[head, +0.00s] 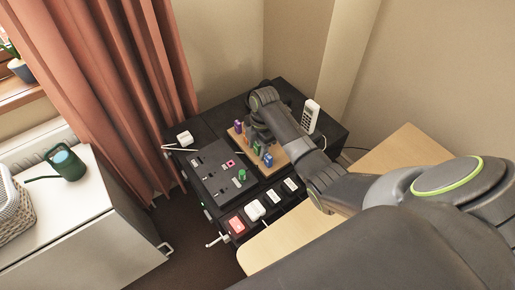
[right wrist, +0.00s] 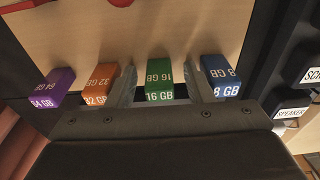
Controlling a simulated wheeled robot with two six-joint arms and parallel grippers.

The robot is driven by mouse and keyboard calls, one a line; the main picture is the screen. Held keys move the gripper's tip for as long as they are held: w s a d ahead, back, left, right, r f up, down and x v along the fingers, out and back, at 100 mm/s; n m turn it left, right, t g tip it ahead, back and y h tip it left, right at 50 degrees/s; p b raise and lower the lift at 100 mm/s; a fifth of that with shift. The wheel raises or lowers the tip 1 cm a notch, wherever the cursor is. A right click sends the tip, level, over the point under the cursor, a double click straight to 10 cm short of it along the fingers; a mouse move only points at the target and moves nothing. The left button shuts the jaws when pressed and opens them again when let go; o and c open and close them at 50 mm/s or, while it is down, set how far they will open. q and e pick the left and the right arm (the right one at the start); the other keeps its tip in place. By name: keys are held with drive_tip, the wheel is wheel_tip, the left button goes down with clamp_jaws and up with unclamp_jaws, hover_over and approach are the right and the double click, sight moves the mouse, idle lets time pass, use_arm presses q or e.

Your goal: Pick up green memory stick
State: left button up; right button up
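The green memory stick (right wrist: 159,80), marked 16 GB, stands in a row on a light wooden board (right wrist: 165,25) in the right wrist view. A purple stick (right wrist: 52,88) and an orange stick (right wrist: 101,84) are left of it, and a blue stick (right wrist: 220,77) is right of it. My right gripper (right wrist: 158,92) is open, with one finger on each side of the green stick and gaps visible. In the head view my right arm reaches over the board (head: 281,160) and hides part of the row. My left gripper is not in view.
A black panel (head: 212,188) with a green part (head: 241,176) and a pink part (head: 230,163) lies beside the board. A white phone (head: 310,116) stands behind. Labelled black blocks (right wrist: 293,112) are close on the right.

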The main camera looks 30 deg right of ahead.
drive_tip(key=c, duration=0.9)
